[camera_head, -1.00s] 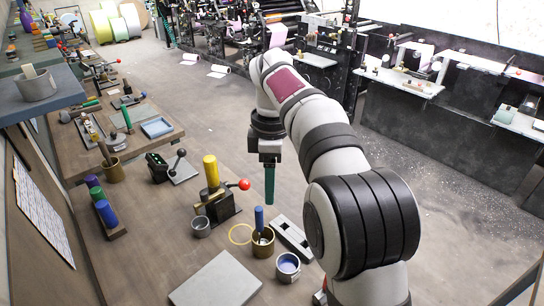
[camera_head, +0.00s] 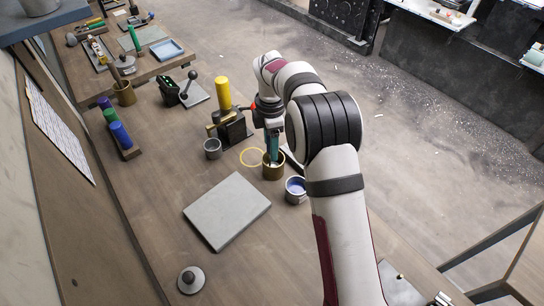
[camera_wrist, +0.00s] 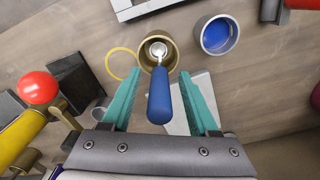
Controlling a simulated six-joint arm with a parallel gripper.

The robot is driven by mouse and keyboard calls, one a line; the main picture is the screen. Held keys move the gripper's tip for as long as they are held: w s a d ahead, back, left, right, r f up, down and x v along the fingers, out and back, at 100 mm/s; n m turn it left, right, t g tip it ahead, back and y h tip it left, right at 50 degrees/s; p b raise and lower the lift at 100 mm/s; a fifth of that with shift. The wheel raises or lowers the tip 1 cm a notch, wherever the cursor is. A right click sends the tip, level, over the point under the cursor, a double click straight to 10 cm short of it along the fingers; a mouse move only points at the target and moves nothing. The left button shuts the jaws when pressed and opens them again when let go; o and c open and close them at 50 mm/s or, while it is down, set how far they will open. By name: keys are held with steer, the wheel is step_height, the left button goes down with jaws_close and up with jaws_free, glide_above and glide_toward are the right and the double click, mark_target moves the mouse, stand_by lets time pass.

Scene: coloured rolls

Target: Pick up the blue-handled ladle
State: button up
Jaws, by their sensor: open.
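The blue-handled ladle (camera_wrist: 159,95) stands in a brass pot (camera_wrist: 146,57), its handle pointing up toward the wrist camera. My gripper (camera_wrist: 159,85) is open, with one green finger on each side of the blue handle and a gap to both. In the head view my gripper (camera_head: 272,148) points down just above the brass pot (camera_head: 272,171). There the fingers hide most of the ladle. The ladle's bowl sits inside the pot and shows only in part.
A cup with blue paint (camera_head: 296,187) stands right of the pot, and a yellow ring (camera_head: 252,157) lies left of it. A press with a yellow handle (camera_head: 223,94) and red knob, and a grey cup (camera_head: 212,148), stand close by. A grey slab (camera_head: 227,211) lies in front.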

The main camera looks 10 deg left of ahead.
jaws_close()
steer(key=shift+r, duration=0.15)
stand_by(0.4)
